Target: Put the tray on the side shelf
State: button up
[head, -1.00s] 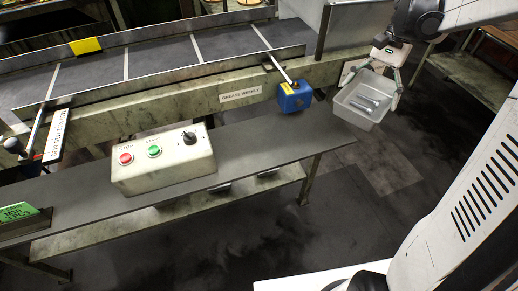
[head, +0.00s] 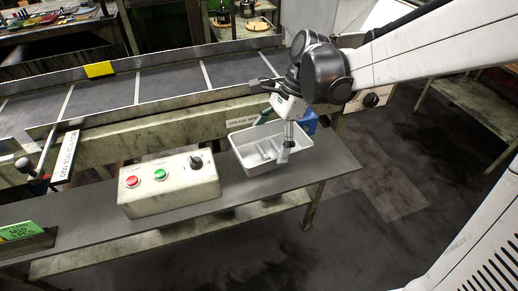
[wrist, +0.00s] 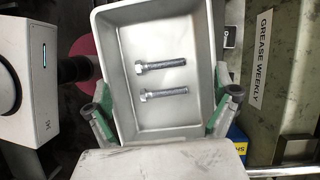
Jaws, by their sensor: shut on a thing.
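The white-grey rectangular tray (head: 250,168) is over the right part of the grey side shelf (head: 332,172), just right of the control box. I cannot tell whether it touches the shelf or hangs slightly above. My gripper (head: 273,132) is shut on the tray, reaching down from above. In the wrist view, green-padded fingers (wrist: 160,112) grip opposite sides of the tray (wrist: 165,35). Two silver bolts (wrist: 162,64) lie side by side inside it; they also show in the head view (head: 268,149).
The control box (head: 168,183) with red and green buttons stands close left of the tray. A blue box (head: 309,122) is partly hidden behind it. The conveyor (head: 170,82) runs behind the shelf. A green card holder (head: 25,240) stands at the left end. The shelf's right end is bare.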

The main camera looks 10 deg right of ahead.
aim_at(261, 160)
jog(key=shift+w+a+r+m+p, duration=0.2)
jog(key=shift+a+r+p, duration=0.1)
jog(key=shift+a, duration=0.25)
jog(key=shift+w+a+r+m+p, duration=0.1)
jog(key=shift+a+r+m+p, duration=0.15)
jog(key=shift+a, duration=0.3)
jog(key=shift+w, duration=0.15)
notch_tip(261, 160, down, 10)
jog(key=o, duration=1.5)
jog(key=shift+o, duration=0.2)
